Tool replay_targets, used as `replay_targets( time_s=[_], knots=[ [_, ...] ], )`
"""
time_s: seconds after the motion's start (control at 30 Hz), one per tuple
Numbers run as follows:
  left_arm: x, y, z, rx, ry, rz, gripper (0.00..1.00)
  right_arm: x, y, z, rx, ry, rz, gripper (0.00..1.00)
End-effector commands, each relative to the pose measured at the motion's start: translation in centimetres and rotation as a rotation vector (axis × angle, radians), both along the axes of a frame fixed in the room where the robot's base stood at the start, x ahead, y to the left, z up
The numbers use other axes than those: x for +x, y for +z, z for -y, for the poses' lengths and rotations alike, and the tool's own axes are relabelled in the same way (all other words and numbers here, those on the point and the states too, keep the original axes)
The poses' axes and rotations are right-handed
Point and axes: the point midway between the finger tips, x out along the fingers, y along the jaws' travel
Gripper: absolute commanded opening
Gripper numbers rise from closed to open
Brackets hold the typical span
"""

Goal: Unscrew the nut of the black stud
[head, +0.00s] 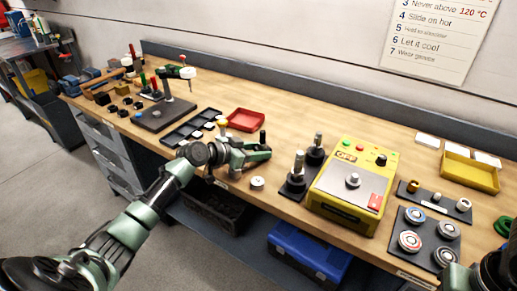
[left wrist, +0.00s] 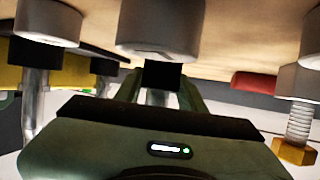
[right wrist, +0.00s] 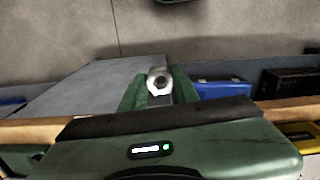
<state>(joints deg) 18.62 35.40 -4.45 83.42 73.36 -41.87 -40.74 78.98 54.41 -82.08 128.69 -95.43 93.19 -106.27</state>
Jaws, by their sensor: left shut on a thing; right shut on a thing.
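My left gripper (head: 262,153) is over the middle of the bench. In the left wrist view it is shut on a black piece (left wrist: 162,75), taken as the black stud, beside a grey round base (left wrist: 160,30). A short silver part shows between the fingers; the rest is hidden. In the head view a black upright post (head: 262,137) shows at the fingertips. My right gripper (right wrist: 159,88) is shut on a silver ring-like nut (right wrist: 159,80) with a dark hole. It is held near the bench edge, apart from the stud. In the head view only my right arm shows, at the lower right corner.
A threaded bolt with a brass nut (left wrist: 295,150) stands near the left gripper. A red tray (head: 246,119) lies behind it. The yellow box (head: 350,185) and two dark posts on a plate (head: 292,188) stand to the right.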

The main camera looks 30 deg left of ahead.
Motion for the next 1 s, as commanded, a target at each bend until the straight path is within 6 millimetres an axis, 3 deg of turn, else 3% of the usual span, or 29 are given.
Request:
replay_targets(
  time_s=[0.43,0.47,0.53,1.0],
  knots=[
    [0.1,-0.8,0.0,0.0,0.001,0.006,0.0,0.0,-0.6,0.0,0.0,0.0,0.0,0.0],
    [0.1,-0.8,0.0,0.0,0.001,0.006,0.42,0.0,-0.6,0.0,0.0,0.0,0.0,0.0],
    [0.1,-0.8,0.0,-0.001,0.001,0.005,0.62,0.0,-0.6,0.0,0.0,0.0,0.0,0.0],
    [-0.9,-0.9,-0.6,0.004,0.001,-0.002,0.65,0.0,-1.0,0.0,0.0,0.0,0.0,0.0]
  ],
)
